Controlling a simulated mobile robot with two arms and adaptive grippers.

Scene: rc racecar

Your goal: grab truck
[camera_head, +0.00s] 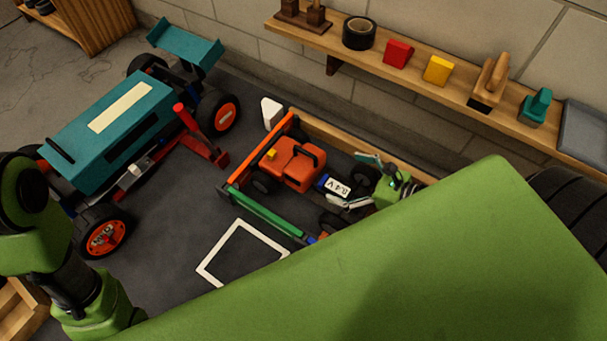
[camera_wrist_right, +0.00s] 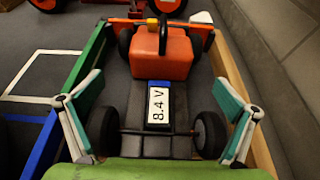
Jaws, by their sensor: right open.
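The truck (camera_head: 297,163) has an orange body, black wheels and a battery marked "8.4 V". It stands on the dark floor inside a low frame of coloured bars. In the right wrist view, the orange body (camera_wrist_right: 160,55) is at the top and the white battery label (camera_wrist_right: 158,105) is in the middle. My right gripper (camera_head: 358,181) is open above the truck's bare end. Its two fingers are spread on either side of the chassis, near the wheels. I cannot tell whether they touch it. My left arm shows at the left edge, but its gripper is out of view.
A green bar (camera_head: 264,215) and a wooden bar (camera_head: 330,138) flank the truck closely. A large teal car (camera_head: 112,120) stands left, with a red jack (camera_head: 200,138) beside it. A wall shelf (camera_head: 400,72) holds tape and coloured blocks. A white outline (camera_head: 207,267) marks clear floor.

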